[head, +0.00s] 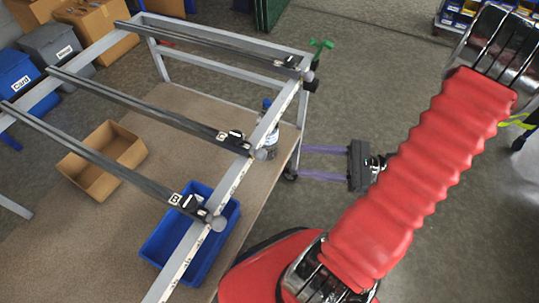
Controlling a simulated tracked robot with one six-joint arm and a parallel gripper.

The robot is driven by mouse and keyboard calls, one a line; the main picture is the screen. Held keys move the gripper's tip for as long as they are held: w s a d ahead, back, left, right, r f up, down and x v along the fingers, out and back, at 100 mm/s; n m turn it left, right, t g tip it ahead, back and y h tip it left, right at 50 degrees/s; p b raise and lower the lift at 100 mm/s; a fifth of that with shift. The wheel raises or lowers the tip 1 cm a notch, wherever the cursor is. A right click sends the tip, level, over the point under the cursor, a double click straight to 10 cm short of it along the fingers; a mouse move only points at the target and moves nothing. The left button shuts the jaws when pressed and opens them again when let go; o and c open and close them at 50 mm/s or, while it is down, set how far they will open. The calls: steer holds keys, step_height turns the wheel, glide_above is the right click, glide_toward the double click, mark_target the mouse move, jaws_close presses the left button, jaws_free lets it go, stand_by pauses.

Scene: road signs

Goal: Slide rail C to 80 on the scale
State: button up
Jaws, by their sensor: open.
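Three dark rails cross a grey metal frame, each ending in a small block with a round grey knob on the frame's near-right bar. The near rail (110,165) has a block with a white letter tag that looks like B. The middle rail (140,104) and the far rail (210,42) also have white tags, too small to read, so I cannot tell which is rail C. The scale (238,172) is a pale strip along that bar; its numbers are unreadable. My gripper (303,161) is open and empty, its two purple fingers apart and pointing left toward the bar, right of the middle rail's end.
A blue bin (160,252) and an open cardboard box (132,151) sit on the brown board below the rails. A bottle (264,142) stands near the bar. A green handle (320,48) rises at the frame's far corner.

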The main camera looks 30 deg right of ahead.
steer(key=x, duration=1.1)
jaws_close()
stand_by(0.7)
